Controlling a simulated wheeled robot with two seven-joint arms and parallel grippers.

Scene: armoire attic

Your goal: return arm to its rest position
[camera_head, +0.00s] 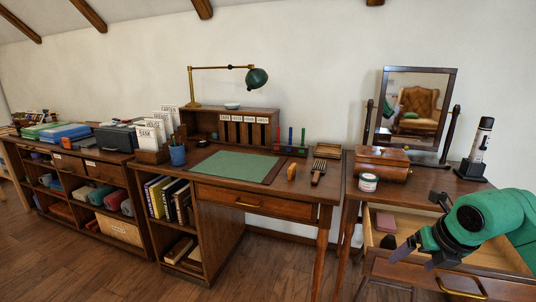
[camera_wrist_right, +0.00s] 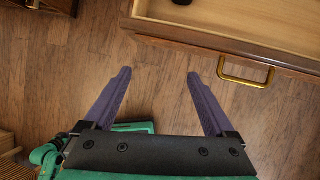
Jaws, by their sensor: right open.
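My right arm, in green and black, comes in from the right in the head view. Its gripper (camera_head: 418,256) hangs over the front of the open dressing-table drawer (camera_head: 480,262). In the right wrist view the same gripper (camera_wrist_right: 159,74) has its two purple-grey fingers spread apart, with only wooden floor between them. It holds nothing. The drawer front with its brass handle (camera_wrist_right: 246,72) lies ahead of the fingers on the right, apart from them. My left gripper is in neither view.
The drawer holds a pink item (camera_head: 385,222) and a dark item (camera_head: 388,241). On the dressing table stand a mirror (camera_head: 412,105), a wooden box (camera_head: 383,163), a jar (camera_head: 367,182) and a black-and-white device (camera_head: 477,150). The desk (camera_head: 255,200) is left; floor (camera_head: 90,275) is free in front.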

